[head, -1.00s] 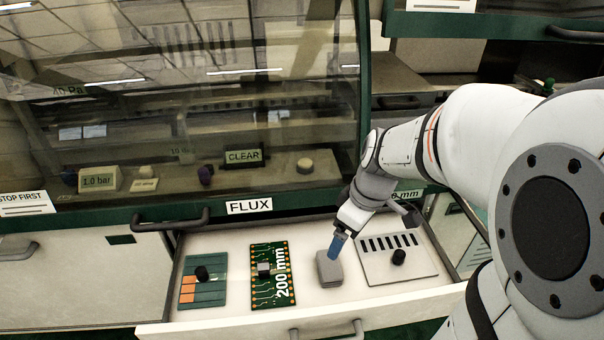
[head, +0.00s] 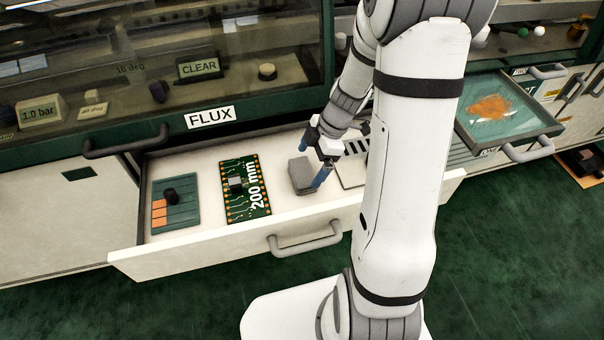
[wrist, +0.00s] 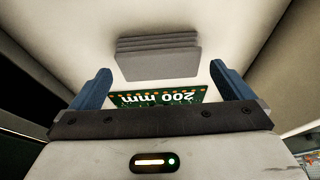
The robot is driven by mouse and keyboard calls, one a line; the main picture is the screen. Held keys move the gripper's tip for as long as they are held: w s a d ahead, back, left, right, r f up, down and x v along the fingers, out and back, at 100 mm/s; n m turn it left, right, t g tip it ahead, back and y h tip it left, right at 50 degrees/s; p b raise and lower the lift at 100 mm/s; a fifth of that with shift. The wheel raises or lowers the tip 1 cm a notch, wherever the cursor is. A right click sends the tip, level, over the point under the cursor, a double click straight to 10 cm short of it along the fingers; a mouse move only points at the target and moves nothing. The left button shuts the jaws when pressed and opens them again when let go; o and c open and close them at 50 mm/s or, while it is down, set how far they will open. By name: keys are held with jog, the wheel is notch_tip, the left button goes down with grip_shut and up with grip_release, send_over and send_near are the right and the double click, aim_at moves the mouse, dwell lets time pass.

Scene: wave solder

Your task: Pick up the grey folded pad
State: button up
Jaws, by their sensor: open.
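The grey folded pad (head: 302,176) lies in the open white drawer, to the right of the green 200 mm board. In the wrist view the pad (wrist: 158,60) shows as a stack of grey layers, ahead of my gripper and between the lines of its two fingers. My gripper (head: 322,163) is at the pad's right side in the head view, with blue fingertips low over the drawer. In the wrist view my gripper (wrist: 160,88) has its blue fingers wide apart with nothing between them. My arm hides part of the drawer's right end.
The green 200 mm board (head: 245,188) and a teal plate with a black knob (head: 175,203) lie left of the pad. A slotted plate (head: 352,170) lies right, partly hidden. The drawer's front wall (head: 200,250) and the cabinet edge bound the space.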

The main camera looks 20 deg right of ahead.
aim_at(303, 171)
jog(key=x, duration=0.3)
jog(key=shift+a+f, duration=0.2)
jog(key=shift+a, duration=0.15)
jog(key=c, duration=0.7)
jog(key=shift+r, duration=0.1)
